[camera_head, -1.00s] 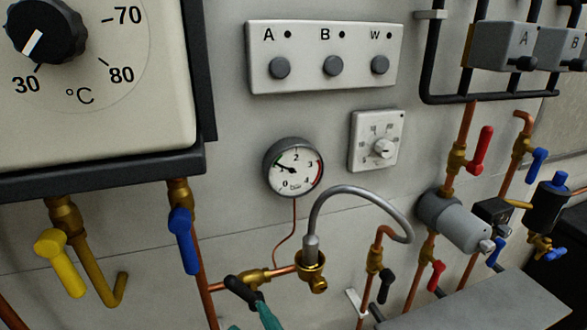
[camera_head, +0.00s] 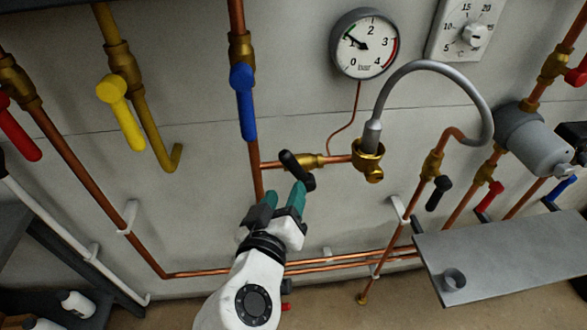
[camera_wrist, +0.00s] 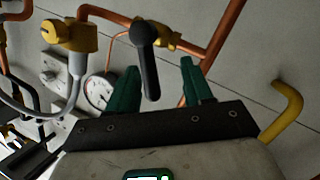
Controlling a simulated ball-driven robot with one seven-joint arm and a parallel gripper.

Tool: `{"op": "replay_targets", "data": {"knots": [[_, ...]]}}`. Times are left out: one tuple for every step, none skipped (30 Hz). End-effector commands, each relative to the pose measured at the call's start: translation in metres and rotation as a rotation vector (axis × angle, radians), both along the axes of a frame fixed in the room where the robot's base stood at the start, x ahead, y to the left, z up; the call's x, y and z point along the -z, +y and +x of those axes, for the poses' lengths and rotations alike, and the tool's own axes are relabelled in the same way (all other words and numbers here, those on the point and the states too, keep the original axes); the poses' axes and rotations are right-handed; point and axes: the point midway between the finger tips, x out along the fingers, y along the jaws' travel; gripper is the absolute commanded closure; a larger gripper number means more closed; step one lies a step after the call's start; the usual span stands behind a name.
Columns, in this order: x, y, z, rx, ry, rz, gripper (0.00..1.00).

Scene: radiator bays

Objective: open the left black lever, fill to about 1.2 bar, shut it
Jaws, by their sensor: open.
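The left black lever (camera_head: 297,167) sits on a brass valve (camera_head: 309,160) in a short horizontal copper pipe. It slants across the pipe, down to the right. My gripper (camera_head: 284,195) is open just below it, with teal fingers pointing up at it. In the wrist view the lever (camera_wrist: 148,65) hangs between the spread fingers (camera_wrist: 158,82), closer to the left one; I cannot tell whether they touch. The gauge (camera_head: 364,43) has its needle to the upper left, around 1 bar. A second black lever (camera_head: 438,193) is further right, below the grey hose's far end.
A blue lever (camera_head: 243,100) hangs on the vertical pipe at upper left, and a yellow lever (camera_head: 120,112) further left. The grey hose (camera_head: 420,67) arches right of the gauge. A grey shelf (camera_head: 510,250) juts out at lower right. Copper pipes run low behind my gripper.

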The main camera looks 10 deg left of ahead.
Motion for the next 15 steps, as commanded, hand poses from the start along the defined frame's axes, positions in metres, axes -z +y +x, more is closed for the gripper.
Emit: {"op": "replay_targets", "data": {"knots": [[0.004, 0.007, -0.001, 0.067, -0.033, 0.009, 0.49], [0.001, 0.009, -0.002, 0.111, -0.055, 0.018, 0.49], [-0.003, 0.011, -0.004, 0.163, -0.085, 0.031, 0.49], [-0.006, 0.012, -0.007, 0.196, -0.106, 0.04, 0.49], [-0.009, 0.013, -0.009, 0.226, -0.127, 0.05, 0.49], [-0.013, 0.014, -0.012, 0.257, -0.15, 0.06, 0.49], [-0.015, 0.015, -0.013, 0.275, -0.166, 0.068, 0.49], [-0.017, 0.015, -0.015, 0.291, -0.178, 0.074, 0.49], [-0.02, 0.015, -0.016, 0.304, -0.19, 0.079, 0.49], [-0.021, 0.015, -0.016, 0.312, -0.197, 0.082, 0.49], [-0.022, 0.015, -0.015, 0.316, -0.199, 0.084, 0.49], [-0.023, 0.013, -0.013, 0.32, -0.202, 0.085, 0.49], [-0.023, 0.012, -0.011, 0.321, -0.203, 0.085, 0.49], [-0.024, 0.011, -0.008, 0.32, -0.202, 0.085, 0.49], [-0.024, 0.009, -0.003, 0.32, -0.201, 0.084, 0.49]]}}
